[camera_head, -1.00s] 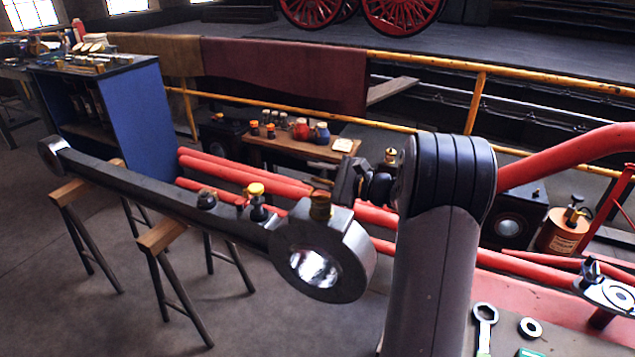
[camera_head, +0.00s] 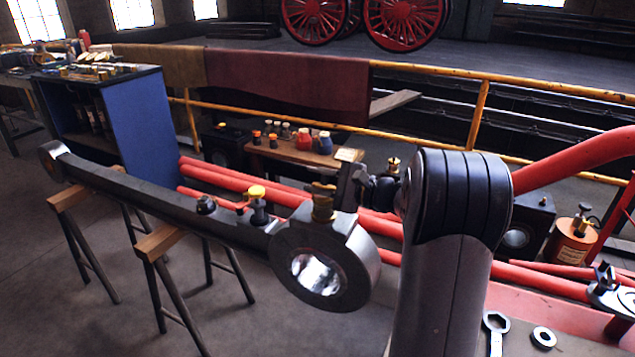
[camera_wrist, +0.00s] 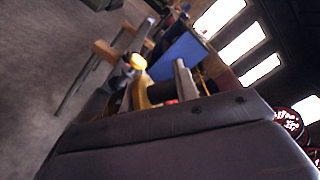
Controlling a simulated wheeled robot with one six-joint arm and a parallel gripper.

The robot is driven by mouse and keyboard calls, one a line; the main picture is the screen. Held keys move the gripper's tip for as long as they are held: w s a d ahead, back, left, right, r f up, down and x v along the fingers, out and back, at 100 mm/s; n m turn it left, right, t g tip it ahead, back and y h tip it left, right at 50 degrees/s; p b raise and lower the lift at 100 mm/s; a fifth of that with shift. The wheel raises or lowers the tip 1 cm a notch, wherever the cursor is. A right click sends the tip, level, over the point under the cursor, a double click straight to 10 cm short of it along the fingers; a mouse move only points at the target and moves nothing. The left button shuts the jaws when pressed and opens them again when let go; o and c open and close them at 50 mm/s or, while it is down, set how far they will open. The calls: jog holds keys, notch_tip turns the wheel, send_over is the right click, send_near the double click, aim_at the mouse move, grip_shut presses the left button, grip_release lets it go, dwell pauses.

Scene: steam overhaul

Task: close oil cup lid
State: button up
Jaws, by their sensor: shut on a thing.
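The brass oil cup (camera_head: 322,210) stands upright on top of the round big end of the long steel rod (camera_head: 160,200) in the head view. Its brass lid (camera_head: 323,188) shows at the top of the cup, low over it; I cannot tell whether it is fully seated. My gripper (camera_head: 343,188) is at the lid's right side, partly hidden by my arm. In the wrist view, my gripper (camera_wrist: 158,92) has a brass piece (camera_wrist: 142,92) between its fingers, apparently the lid. The cup body is mostly hidden there.
A yellow-topped oiler (camera_head: 257,203) and a dark fitting (camera_head: 206,204) stand on the rod. Wooden sawhorses (camera_head: 160,245) support it. Red pipes (camera_head: 235,177) run behind. A wrench (camera_head: 496,330) and a ring (camera_head: 544,337) lie on the red surface at the lower right.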

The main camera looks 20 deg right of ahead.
jog(key=shift+f, duration=0.1)
dwell(0.7)
jog(key=o, duration=0.8)
